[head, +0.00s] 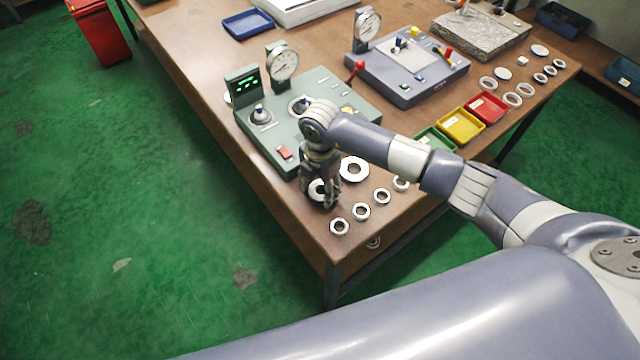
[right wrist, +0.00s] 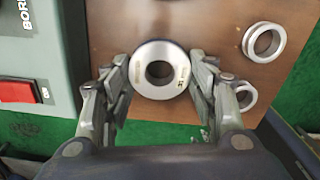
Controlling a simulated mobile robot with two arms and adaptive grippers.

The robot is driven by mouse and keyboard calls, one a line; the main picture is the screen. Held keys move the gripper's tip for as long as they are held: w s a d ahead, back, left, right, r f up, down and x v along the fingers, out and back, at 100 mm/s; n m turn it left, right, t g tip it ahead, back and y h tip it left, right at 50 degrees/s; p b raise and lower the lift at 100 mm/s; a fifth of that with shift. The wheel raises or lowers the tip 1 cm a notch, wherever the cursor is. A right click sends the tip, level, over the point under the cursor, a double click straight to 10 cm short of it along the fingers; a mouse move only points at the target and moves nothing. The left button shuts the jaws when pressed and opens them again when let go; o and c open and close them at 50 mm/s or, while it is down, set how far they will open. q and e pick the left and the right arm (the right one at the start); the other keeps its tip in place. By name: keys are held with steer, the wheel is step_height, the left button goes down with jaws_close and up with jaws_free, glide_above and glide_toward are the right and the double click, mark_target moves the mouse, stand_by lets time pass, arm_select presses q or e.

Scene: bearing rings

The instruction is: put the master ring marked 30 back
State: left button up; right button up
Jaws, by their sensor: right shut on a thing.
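My right gripper (head: 325,200) is over the near corner of the wooden table, pointing down. It is shut on a thick pale metal ring (head: 313,191) with a dark round hole. In the right wrist view the ring (right wrist: 145,81) sits between the two fingers of the right gripper (right wrist: 160,85), face towards the camera. Small dark marks show on its face, too small to read for certain. I cannot tell whether the ring touches the table. Another large ring (head: 345,163) lies just right of the gripper. My left gripper is not in view.
Several small rings (head: 340,234) lie in a row along the table's near right edge. A green gauge station (head: 270,145) with a dial stands just behind the gripper. Green, yellow (head: 459,125) and red trays and a grey-blue station (head: 405,92) stand further back.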

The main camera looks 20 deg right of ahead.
steer(key=shift+f, duration=0.15)
steer(key=o, duration=1.4)
steer(key=shift+r, duration=0.2)
step_height(320, 180, up, 12)
steer(key=b, duration=0.3)
